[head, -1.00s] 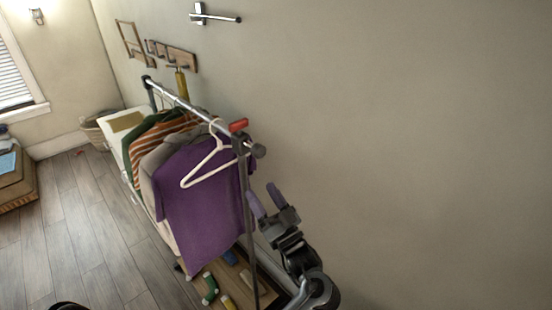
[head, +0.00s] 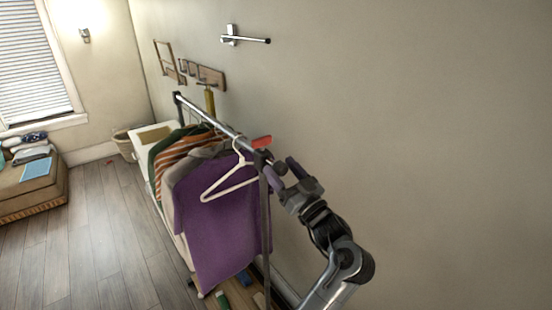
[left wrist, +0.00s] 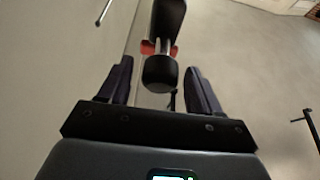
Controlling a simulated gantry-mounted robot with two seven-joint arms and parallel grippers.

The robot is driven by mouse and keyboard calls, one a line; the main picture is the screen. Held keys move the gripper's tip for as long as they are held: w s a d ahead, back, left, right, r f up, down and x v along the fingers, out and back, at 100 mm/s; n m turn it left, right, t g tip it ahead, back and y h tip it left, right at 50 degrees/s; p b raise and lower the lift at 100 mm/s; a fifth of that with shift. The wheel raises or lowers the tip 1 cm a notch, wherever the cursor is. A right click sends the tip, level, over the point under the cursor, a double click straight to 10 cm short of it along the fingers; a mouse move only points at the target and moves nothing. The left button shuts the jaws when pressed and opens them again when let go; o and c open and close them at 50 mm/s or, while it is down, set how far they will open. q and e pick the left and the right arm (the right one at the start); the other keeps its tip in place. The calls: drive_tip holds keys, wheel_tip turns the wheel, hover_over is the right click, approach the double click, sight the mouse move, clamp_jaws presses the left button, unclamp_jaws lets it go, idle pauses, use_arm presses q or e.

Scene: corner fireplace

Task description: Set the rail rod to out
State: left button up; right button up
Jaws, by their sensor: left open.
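The metal rail rod (head: 215,122) runs along the top of the clothes rack, with hanging garments and a white hanger (head: 231,184) on it. Its near end carries a dark round knob (head: 280,168), beside a red piece (head: 262,142). My left gripper (head: 284,171) is open at this end. In the left wrist view the black knob (left wrist: 160,73) shows between the two spread fingers (left wrist: 157,84), with a gap on each side. I cannot tell how deep it sits between them. My right gripper is not in view.
A purple shirt (head: 215,225) hangs close to my left gripper, beside the rack's upright (head: 265,225). A wall-mounted bar (head: 250,39) and a hook board (head: 203,75) are on the wall behind. The wall to the right is bare.

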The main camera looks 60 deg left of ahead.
sight(276, 162)
use_arm(q)
drive_tip(key=shift+p+x, duration=0.3)
drive_tip(key=shift+x, duration=1.35)
drive_tip(key=shift+f, duration=0.1)
drive_tip(key=shift+c, duration=0.2)
clamp_jaws()
